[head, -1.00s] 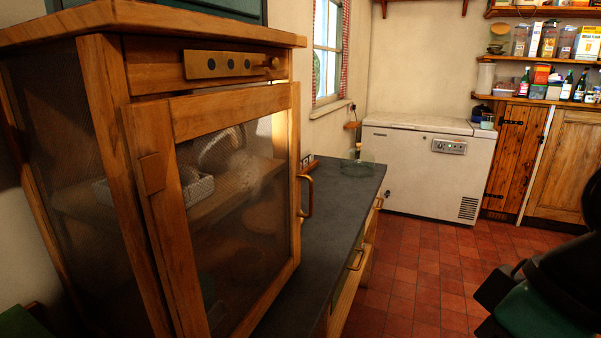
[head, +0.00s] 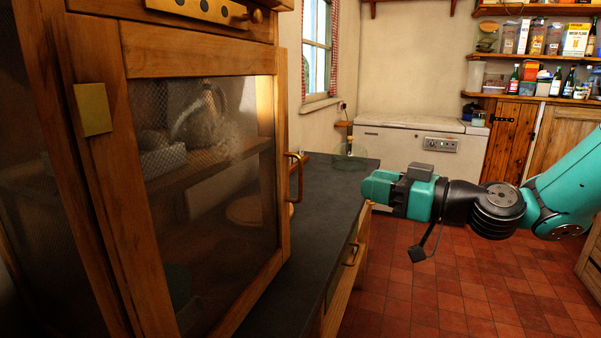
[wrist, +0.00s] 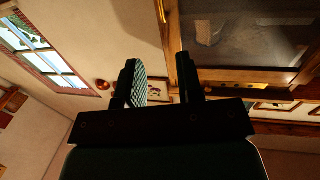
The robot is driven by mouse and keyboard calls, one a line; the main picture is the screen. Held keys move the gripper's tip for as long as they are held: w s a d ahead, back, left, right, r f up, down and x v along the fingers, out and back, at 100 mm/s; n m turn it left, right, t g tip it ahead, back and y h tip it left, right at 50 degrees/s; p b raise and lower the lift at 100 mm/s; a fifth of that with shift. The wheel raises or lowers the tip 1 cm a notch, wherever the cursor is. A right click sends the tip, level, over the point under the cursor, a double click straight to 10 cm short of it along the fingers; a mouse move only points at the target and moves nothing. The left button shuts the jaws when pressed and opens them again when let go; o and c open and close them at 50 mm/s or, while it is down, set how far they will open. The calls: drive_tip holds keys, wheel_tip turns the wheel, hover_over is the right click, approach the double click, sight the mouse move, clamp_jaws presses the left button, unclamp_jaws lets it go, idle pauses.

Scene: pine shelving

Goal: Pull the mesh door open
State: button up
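The mesh door (head: 95,150) is a wooden frame around a dark mesh panel on the front of the wooden cabinet at left. It looks closed, or nearly so. Its curved handle (head: 299,178) is on the right stile. My gripper (head: 364,188) is right of the handle in the head view, apart from it, and points left; its fingers are hard to make out there. In the wrist view my gripper (wrist: 158,72) has its two dark fingers apart with nothing visible between them. The door frame (wrist: 250,75) shows beyond the right finger.
A dark countertop (head: 328,200) runs under the cabinet, with a glass bowl (head: 349,162) towards its far end. A drawer handle (head: 351,254) sticks out below its edge. A white chest freezer (head: 400,145) stands at the back. The red tiled floor (head: 440,290) is clear.

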drive_tip(key=p, duration=0.5)
hover_over(300, 196)
drive_tip(key=shift+w, duration=0.3)
clamp_jaws()
